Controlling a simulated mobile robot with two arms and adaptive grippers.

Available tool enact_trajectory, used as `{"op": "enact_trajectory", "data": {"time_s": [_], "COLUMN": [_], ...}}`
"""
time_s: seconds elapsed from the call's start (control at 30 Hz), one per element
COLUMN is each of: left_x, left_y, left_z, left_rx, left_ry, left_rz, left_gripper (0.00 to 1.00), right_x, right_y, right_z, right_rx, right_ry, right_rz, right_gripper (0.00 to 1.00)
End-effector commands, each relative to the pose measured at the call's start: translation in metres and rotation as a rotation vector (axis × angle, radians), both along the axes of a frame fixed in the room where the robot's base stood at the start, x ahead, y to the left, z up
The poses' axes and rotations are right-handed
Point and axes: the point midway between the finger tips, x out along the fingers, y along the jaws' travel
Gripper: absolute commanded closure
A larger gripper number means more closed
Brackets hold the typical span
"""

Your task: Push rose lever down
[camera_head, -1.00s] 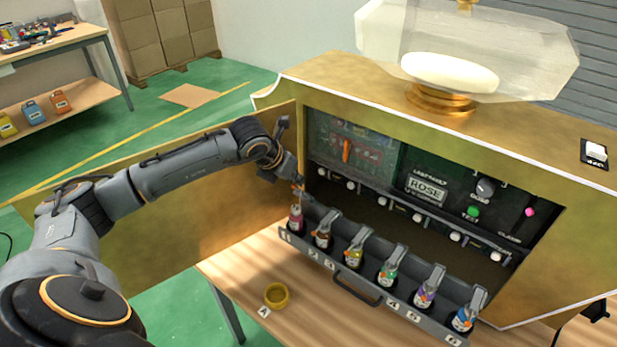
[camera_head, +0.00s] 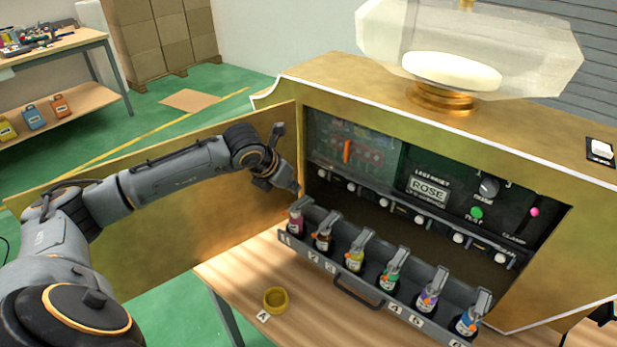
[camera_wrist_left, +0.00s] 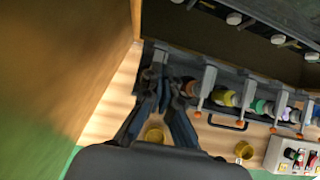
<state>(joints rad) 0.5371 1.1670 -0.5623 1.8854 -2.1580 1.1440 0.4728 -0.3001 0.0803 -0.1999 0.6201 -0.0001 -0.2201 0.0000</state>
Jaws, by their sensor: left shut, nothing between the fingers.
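The display (camera_head: 429,190) in the open machine reads ROSE. A grey tray (camera_head: 345,272) holds a row of bottles with grey levers above them. The leftmost bottle (camera_head: 296,223), pinkish red, stands at slot 1 with its lever (camera_head: 305,202) over it; no frame names this lever rose. My left gripper (camera_head: 296,190) is shut and empty, just above this lever; I cannot tell whether it touches. In the left wrist view the closed fingers (camera_wrist_left: 166,88) point at the tray's left end and hide the first bottle. My right gripper is not in view.
The open golden door (camera_head: 210,195) stands left of the tray, close to my left arm. A yellow ring-like cup (camera_head: 275,299) sits on the wooden table (camera_head: 235,270) beside label A. The second bottle (camera_head: 323,237) and its lever stand close on the right.

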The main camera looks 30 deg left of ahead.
Motion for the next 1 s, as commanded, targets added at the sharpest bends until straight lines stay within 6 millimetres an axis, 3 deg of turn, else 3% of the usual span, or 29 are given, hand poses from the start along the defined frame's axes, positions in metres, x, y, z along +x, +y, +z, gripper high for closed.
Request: {"op": "enact_trajectory", "data": {"time_s": [0.37,1.0], "left_x": [0.0,-0.029], "left_y": [0.0,0.003], "left_z": [0.002,0.056], "left_rx": [0.0,0.002], "left_ry": [-0.001,-0.001], "left_rz": [0.0,0.0], "left_gripper": [1.0,1.0], "right_x": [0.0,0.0], "right_y": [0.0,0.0], "right_z": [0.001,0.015], "right_rx": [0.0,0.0], "right_ry": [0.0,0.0], "right_rz": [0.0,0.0], "right_gripper": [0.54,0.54]}}
